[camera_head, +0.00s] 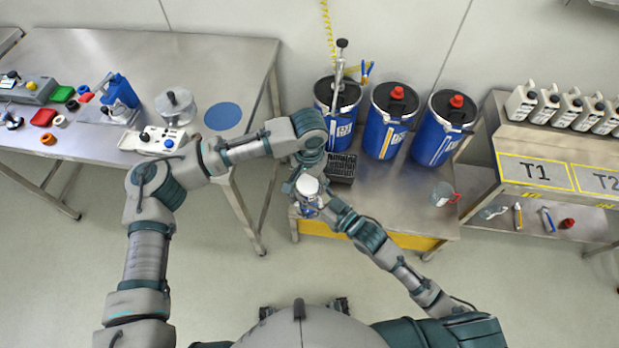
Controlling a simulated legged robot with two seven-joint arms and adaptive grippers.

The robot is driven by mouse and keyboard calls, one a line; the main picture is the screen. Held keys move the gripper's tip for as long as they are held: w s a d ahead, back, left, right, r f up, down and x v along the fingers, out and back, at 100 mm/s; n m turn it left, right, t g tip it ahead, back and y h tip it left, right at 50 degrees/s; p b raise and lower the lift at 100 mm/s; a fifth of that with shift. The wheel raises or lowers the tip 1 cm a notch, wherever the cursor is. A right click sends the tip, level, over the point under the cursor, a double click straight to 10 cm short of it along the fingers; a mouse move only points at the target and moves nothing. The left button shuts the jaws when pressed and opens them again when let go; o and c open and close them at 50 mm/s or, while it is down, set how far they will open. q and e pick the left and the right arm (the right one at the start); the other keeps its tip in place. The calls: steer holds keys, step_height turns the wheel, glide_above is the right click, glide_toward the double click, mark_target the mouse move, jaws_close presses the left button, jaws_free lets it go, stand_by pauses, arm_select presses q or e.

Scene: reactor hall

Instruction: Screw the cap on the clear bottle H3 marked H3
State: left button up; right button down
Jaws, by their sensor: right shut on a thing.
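My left arm reaches in from the left and bends down over the front left of the right-hand bench. My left gripper (309,172) is above my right gripper (310,205), and its fingers are too hidden and small to tell open from shut. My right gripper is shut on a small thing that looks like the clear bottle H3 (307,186). Only a pale, rounded part of it shows between the two grippers. The H3 mark cannot be read. The cap cannot be told apart from the hands here.
Several blue drums (384,125) stand at the back of the right-hand bench (385,205). A black grate (342,168) lies close behind the grippers. A clear jug with a red handle (442,194) stands at right. The left table (190,60) holds instruments and a blue disc (223,116).

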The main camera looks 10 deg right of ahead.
arm_select(q)
steer(key=shift+c, duration=0.8)
arm_select(e)
steer(key=shift+r, duration=0.1)
arm_select(q)
steer(key=shift+m, duration=1)
steer(key=o, duration=1.4)
steer(key=shift+c, duration=0.2)
step_height(320, 180, up, 12)
steer(key=shift+w+f, duration=0.1)
